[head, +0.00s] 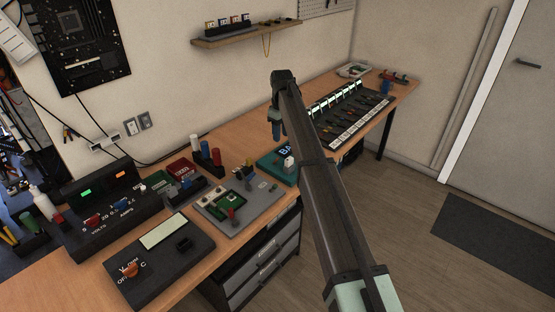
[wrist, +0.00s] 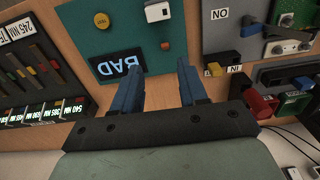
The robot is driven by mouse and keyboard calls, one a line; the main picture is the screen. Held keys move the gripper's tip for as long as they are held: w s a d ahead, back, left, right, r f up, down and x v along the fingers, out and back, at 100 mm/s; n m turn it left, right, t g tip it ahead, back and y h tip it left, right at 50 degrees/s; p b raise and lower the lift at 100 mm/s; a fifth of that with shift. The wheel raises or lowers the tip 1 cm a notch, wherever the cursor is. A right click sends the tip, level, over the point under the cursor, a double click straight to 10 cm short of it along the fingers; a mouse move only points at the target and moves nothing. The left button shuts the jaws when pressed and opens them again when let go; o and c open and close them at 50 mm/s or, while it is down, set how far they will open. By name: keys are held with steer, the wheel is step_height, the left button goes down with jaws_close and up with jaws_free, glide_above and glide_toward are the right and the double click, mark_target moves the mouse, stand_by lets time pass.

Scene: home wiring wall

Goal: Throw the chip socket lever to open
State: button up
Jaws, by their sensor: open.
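My gripper (head: 275,128) is in the air at the arm's end, beyond and above that plate. In the wrist view my gripper (wrist: 160,88) has its two blue fingers apart with nothing between them, over the bench by the teal "BAD" board (wrist: 145,40).
The teal board (head: 273,163) stands beside the grey plate. A black meter (head: 165,260) lies in front, a power supply (head: 100,210) at left. A long black rack (head: 352,115) of labelled levers is at the far right. A shelf (head: 245,33) hangs on the wall.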

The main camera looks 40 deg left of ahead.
mark_target(276, 161)
steer(key=f, duration=0.4)
steer(key=a+f, duration=0.1)
steer(key=f, duration=0.8)
steer(key=shift+s+a, duration=0.15)
steer(key=shift+s, duration=0.15)
jaws_close()
